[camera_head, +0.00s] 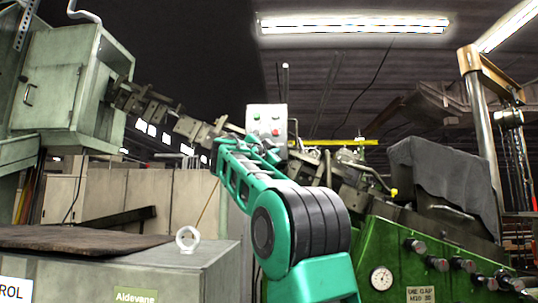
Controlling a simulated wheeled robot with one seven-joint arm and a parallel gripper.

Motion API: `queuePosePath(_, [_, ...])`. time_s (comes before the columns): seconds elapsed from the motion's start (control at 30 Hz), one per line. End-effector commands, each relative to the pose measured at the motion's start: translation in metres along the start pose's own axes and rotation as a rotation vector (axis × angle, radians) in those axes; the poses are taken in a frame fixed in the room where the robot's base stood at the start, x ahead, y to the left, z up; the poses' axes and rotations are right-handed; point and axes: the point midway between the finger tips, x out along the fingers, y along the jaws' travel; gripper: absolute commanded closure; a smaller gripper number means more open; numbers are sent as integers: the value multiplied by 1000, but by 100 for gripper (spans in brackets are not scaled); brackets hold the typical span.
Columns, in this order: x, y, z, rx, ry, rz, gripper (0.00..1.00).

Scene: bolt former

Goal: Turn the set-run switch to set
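A small pale control box (267,121) stands upright near the middle of the head view, with a few small round controls, including green and red ones, on its face. I cannot make out which control is the set-run switch or how it is turned. My teal arm rises from the bottom of the picture and bends toward the box. My gripper (264,153) seems to be at the arm's far end, just below the box. Its fingers are too small and overlapped to tell open from shut, and I cannot tell whether it touches the box.
The green machine body (420,255) with a dial gauge (381,278) and several dark knobs stands on the right. A metal linkage (190,128) slopes down behind my arm.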

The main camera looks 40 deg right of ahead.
Motion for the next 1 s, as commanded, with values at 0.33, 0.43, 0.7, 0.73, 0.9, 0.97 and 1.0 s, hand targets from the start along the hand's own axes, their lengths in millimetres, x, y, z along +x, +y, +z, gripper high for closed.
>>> queuePosePath(0.33, [0, 1, -1, -12, 1, -4, 100])
queuePosePath(0.43, [0, 1, -1, -36, 0, -14, 100])
queuePosePath(0.7, [0, 4, -2, -185, 1, -76, 100])
queuePosePath(0.73, [0, 4, -2, -209, 1, -86, 100])
queuePosePath(0.9, [0, 5, -3, -354, 2, -147, 100])
queuePosePath(0.97, [0, 5, -2, -407, 1, -169, 100])
queuePosePath(1.0, [1, 6, -3, -442, 2, -183, 100])
